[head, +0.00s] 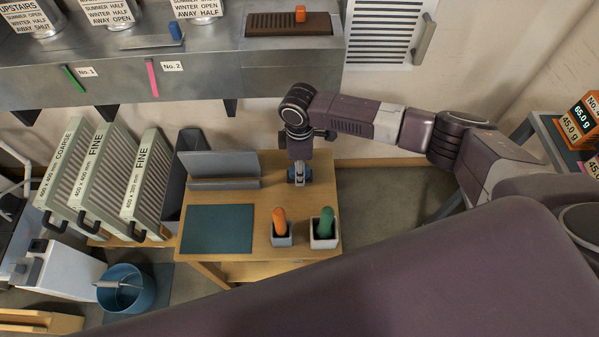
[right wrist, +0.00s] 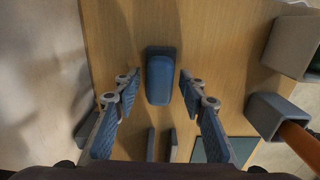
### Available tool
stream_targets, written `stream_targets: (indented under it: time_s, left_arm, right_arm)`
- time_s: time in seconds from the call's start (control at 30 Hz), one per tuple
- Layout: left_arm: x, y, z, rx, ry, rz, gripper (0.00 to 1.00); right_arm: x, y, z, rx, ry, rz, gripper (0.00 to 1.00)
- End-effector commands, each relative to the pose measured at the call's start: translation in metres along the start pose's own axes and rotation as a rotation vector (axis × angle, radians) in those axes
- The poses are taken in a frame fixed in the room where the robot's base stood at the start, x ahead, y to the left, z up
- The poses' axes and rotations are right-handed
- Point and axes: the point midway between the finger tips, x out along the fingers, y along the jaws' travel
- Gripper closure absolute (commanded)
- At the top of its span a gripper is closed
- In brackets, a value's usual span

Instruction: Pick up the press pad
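The press pad seems to be the blue rounded block (right wrist: 160,80) with a darker base, on the wooden table in the right wrist view. My right gripper (right wrist: 160,95) is open, with one blue-padded finger on each side of the block. Gaps show between the block and both fingers, so it is not gripped. In the head view my right gripper (head: 299,176) points down over the back right of the table (head: 262,252) and largely hides the block. My left gripper is not in view.
An orange-handled item (head: 279,222) and a green-handled item (head: 326,222) stand in holders in front of my right gripper. A grey stand (head: 222,184) and a teal mat (head: 218,229) are to its left. Filters (head: 150,185) and a blue bucket (head: 127,290) are farther left.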

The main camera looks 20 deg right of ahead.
Motion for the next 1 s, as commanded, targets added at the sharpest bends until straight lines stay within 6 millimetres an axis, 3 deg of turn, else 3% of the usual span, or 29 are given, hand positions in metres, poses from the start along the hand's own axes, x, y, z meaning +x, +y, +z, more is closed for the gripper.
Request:
stream_targets:
  time_s: [0.07,0.3,0.73,0.87,1.0]
  left_arm:
    - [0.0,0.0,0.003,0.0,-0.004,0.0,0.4]
    - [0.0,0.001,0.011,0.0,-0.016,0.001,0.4]
    - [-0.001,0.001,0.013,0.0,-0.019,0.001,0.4]
    - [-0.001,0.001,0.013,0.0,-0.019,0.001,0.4]
    - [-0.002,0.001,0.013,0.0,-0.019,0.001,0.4]
  right_arm:
    - [0.0,0.0,0.0,0.0,0.0,0.0,0.73]
    - [-0.001,0.0,0.0,0.001,0.0,0.001,0.99]
    - [-0.009,0.001,0.0,0.001,0.003,0.002,1.0]
    - [-0.026,0.002,0.0,0.001,0.003,0.004,1.0]
    - [-0.058,0.002,-0.001,0.0,0.004,0.005,1.0]
